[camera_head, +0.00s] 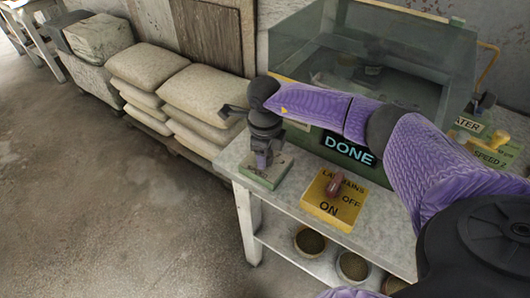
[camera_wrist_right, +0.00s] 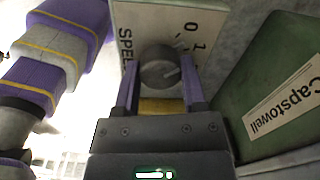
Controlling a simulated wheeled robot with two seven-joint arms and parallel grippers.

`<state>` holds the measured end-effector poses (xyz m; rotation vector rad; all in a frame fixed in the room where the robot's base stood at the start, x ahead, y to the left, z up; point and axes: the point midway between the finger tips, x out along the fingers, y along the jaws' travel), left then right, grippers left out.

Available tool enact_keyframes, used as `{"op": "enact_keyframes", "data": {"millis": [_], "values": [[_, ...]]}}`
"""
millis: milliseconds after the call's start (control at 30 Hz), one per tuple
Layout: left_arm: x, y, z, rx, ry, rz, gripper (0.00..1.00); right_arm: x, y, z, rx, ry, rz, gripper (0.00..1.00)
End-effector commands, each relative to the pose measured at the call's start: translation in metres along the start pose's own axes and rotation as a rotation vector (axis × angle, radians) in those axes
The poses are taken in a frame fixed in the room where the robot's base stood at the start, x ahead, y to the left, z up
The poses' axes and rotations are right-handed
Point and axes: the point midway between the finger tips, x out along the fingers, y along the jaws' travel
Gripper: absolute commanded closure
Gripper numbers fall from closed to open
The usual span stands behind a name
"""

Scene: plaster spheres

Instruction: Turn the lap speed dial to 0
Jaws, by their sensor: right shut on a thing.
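The lap speed dial is a dark grey round knob (camera_wrist_right: 158,68) on a pale plate (camera_wrist_right: 128,15) printed with "SPE…", "0" and "1". In the wrist view it sits between the two fingers of my right gripper (camera_wrist_right: 160,62), which is shut on it. A light line shows on the knob's face; I cannot tell exactly which mark it points to. In the head view my right gripper (camera_head: 262,160) reaches down onto the small green-edged plate (camera_head: 270,180) at the bench's left end, hiding the knob. My left gripper is not in view.
A yellow "LAP MAINS" panel (camera_head: 333,199) with a reddish switch and ON/OFF labels lies right of the dial on the grey bench (camera_head: 237,159). Behind stand a green "DONE" sign (camera_head: 348,149) and a glass-sided tank (camera_head: 370,65). Sacks (camera_head: 205,95) are stacked at left.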

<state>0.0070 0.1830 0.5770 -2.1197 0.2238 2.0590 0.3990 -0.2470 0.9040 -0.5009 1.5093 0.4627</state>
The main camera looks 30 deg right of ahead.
Motion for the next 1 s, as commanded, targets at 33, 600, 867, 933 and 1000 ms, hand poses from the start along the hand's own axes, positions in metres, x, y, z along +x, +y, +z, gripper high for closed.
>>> {"op": "enact_keyframes", "data": {"millis": [33, 600, 867, 933, 1000], "values": [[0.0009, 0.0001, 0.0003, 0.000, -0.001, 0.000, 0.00, -0.0001, -0.0008, 0.0000, -0.036, -0.002, -0.002, 1.00], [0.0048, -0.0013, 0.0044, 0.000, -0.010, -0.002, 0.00, -0.0003, -0.0007, 0.0000, -0.338, -0.010, -0.002, 1.00], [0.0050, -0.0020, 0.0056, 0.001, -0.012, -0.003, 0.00, -0.0006, -0.0008, 0.0000, -0.368, -0.011, -0.003, 1.00], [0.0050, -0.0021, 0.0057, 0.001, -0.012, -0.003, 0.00, -0.0006, -0.0008, 0.0000, -0.369, -0.011, -0.003, 1.00], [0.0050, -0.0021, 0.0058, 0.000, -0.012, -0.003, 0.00, -0.0007, -0.0008, 0.0000, -0.369, -0.011, -0.003, 1.00]]}}
